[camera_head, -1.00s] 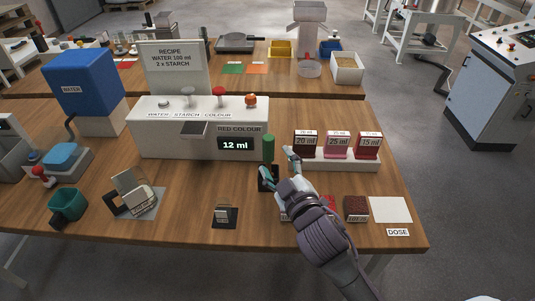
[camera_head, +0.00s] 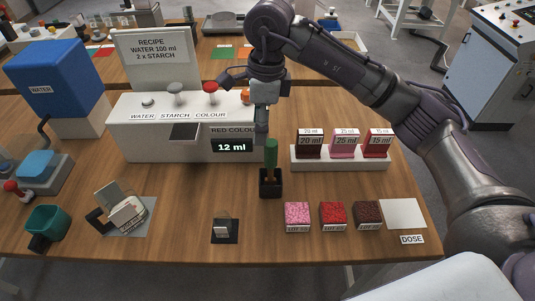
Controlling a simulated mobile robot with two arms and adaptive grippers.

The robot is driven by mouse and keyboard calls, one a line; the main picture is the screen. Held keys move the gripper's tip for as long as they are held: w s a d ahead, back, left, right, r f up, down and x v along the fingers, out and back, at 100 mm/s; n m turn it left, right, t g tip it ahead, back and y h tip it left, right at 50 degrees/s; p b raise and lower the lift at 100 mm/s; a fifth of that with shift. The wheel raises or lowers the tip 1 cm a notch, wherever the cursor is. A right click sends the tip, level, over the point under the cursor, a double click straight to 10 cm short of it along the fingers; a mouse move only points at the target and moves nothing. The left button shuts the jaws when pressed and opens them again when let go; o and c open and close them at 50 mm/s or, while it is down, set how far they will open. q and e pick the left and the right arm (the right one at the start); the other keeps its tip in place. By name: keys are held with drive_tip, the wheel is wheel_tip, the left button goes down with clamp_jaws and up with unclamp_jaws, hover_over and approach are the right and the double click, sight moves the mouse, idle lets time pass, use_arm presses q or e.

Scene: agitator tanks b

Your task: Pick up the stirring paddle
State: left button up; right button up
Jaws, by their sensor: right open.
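The stirring paddle (camera_head: 271,156) stands upright in a small black holder (camera_head: 271,188) on the table, its green handle up. The holder hides its lower end. My right gripper (camera_head: 262,126) points down over the paddle, its fingers close above the handle top. It is open and holds nothing; whether a fingertip touches the handle I cannot tell. My left gripper is not in view.
The white dosing box (camera_head: 150,142) stands just left and behind. A rack of labelled packs (camera_head: 340,160) is to the right. Three small tubs (camera_head: 332,215) and a white DOSE card (camera_head: 403,213) lie front right.

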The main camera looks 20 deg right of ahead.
sight(271, 160)
drive_tip(key=shift+w+d+r+h, duration=0.15)
drive_tip(key=shift+d+r+h, duration=0.1)
drive_tip(key=shift+d, duration=0.3)
drive_tip(key=shift+w+d+r+h, duration=0.15)
drive_tip(key=shift+d+h, duration=0.1)
drive_tip(key=shift+d, duration=0.25)
drive_tip(key=shift+d+f, duration=0.2)
wheel_tip(271, 160, down, 8)
drive_tip(key=shift+s+r+p, duration=0.1)
drive_tip(key=shift+r+p, duration=0.05)
drive_tip(key=shift+p, duration=0.9)
drive_tip(key=f+p, duration=0.1)
drive_tip(key=f, duration=0.1)
drive_tip(key=f+p, duration=0.1)
drive_tip(key=f, duration=0.1)
drive_tip(key=shift+s+f+p, duration=0.2)
drive_tip(key=shift+f+p, duration=0.1)
drive_tip(key=shift+f, duration=0.4)
clamp_jaws()
